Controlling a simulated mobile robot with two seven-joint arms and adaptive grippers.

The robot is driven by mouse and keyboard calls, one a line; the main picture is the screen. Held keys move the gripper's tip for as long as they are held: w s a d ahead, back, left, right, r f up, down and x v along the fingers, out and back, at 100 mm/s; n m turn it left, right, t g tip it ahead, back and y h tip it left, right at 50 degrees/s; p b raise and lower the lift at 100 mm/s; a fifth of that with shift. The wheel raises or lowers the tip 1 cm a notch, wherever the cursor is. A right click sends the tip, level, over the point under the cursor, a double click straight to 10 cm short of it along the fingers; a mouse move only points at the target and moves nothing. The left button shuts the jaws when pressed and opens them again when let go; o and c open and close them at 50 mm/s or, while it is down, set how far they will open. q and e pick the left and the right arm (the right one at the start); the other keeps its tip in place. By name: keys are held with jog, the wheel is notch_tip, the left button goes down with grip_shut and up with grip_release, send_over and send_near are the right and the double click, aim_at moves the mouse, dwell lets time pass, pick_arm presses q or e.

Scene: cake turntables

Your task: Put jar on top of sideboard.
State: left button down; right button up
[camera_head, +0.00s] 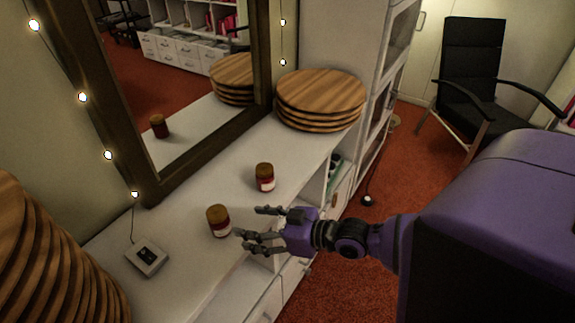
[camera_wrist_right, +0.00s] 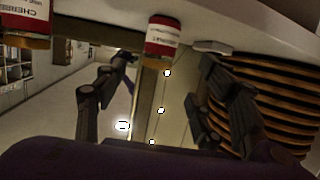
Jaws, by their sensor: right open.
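Two small jars with dark red-brown contents, tan lids and red-and-white labels stand upright on the white sideboard (camera_head: 185,195). One jar (camera_head: 264,178) is farther back; the other jar (camera_head: 219,221) is nearer. My right gripper (camera_head: 256,226) is open and empty by the sideboard's front edge, its fingers pointing at the nearer jar, apart from it. In the right wrist view, which looks upside down, the nearer jar (camera_wrist_right: 163,37) shows between and beyond the spread fingers (camera_wrist_right: 160,85). The farther jar (camera_wrist_right: 25,18), with a cherry label, is cut off at top left. My left gripper is not in view.
A stack of round wooden boards (camera_head: 320,98) stands at the sideboard's far end, and a taller stack (camera_head: 50,265) at the near left. A small white device (camera_head: 146,258) lies near the wall. A framed mirror (camera_head: 175,75) leans behind. A black chair (camera_head: 475,85) stands beyond.

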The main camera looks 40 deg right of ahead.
jog(key=s+a+f+m+g+h, duration=0.1)
jog(key=s+f+m+g+h, duration=0.1)
jog(key=s+f, duration=0.8)
jog(key=s+f+m+g+h, duration=0.2)
jog(key=s+f+h, duration=0.3)
jog(key=s, duration=1.2)
notch_tip(320, 180, down, 5)
jog(key=shift+s+a+r+m+h, duration=0.15)
jog(key=shift+a+m+h, duration=0.2)
jog(key=shift+m, duration=0.55)
